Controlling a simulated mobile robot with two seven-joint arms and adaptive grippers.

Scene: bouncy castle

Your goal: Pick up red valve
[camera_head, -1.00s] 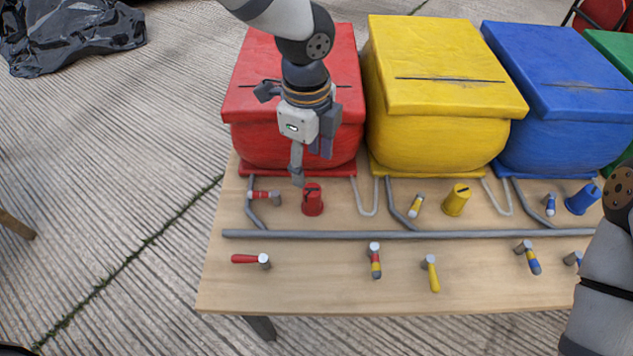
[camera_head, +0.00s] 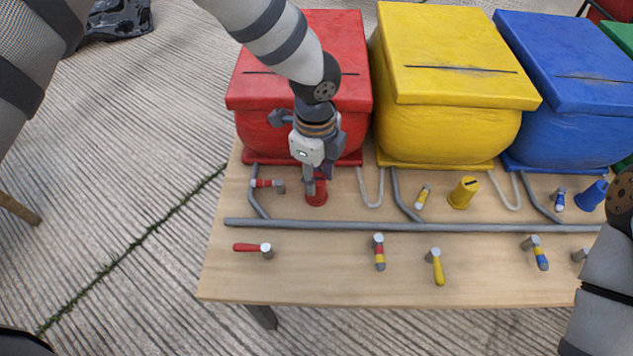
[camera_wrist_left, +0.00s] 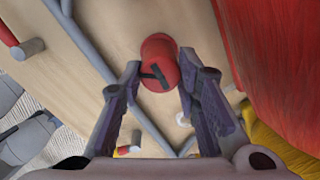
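The red valve (camera_head: 317,196), a small red cylinder with a dark slot on its top, stands upright on the wooden table in front of the red box. My left gripper (camera_head: 313,188) is above it, pointing down, and hides part of it. In the left wrist view, the red valve (camera_wrist_left: 160,52) shows between and just beyond the tips of my left gripper (camera_wrist_left: 158,78). Its fingers are apart on either side, with no clear grip on the valve. My right arm shows at the right edge, but its gripper is out of view.
The red box (camera_head: 300,85), yellow box (camera_head: 455,85) and blue box (camera_head: 575,85) stand behind. A red-handled lever (camera_head: 250,247) and a red-banded lever (camera_head: 268,184) are close by, with a grey pipe (camera_head: 420,227) in front. A yellow cylinder (camera_head: 464,193) stands to the right.

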